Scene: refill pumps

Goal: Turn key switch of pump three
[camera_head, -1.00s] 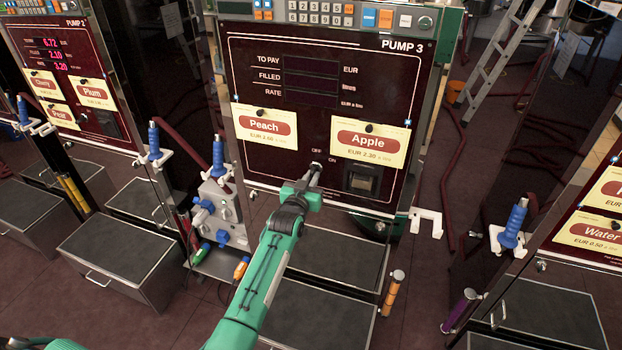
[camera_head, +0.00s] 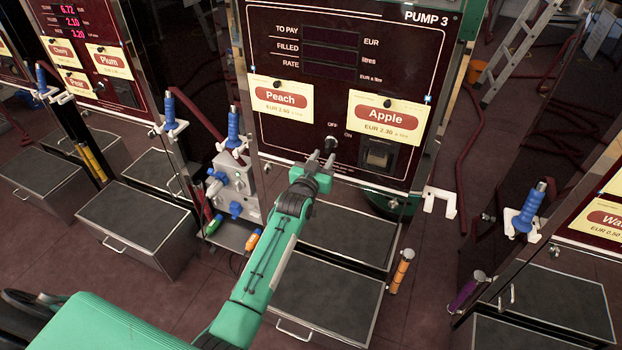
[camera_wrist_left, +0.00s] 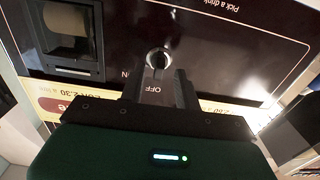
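Pump three's dark red panel (camera_head: 275,140) stands ahead, labelled PUMP 3. Its key switch (camera_head: 330,143) is a small round knob below the OFF and ON marks. My left gripper (camera_head: 320,158) is in front of the panel, just below the switch in the head view, fingers apart and empty. In the left wrist view the key switch (camera_wrist_left: 158,58) shows just beyond and between the tips of the left gripper (camera_wrist_left: 160,82), with OFF visible between the fingers. I see no contact. Which mark the switch points to is too small to tell. My right gripper is out of view.
Peach (camera_head: 281,98) and Apple (camera_head: 388,116) cards hang on the panel. A square dark recess (camera_head: 378,155) is right of the switch. A valve block (camera_head: 235,185) with blue handles stands to the left. A white hook (camera_head: 440,200) juts out at the right.

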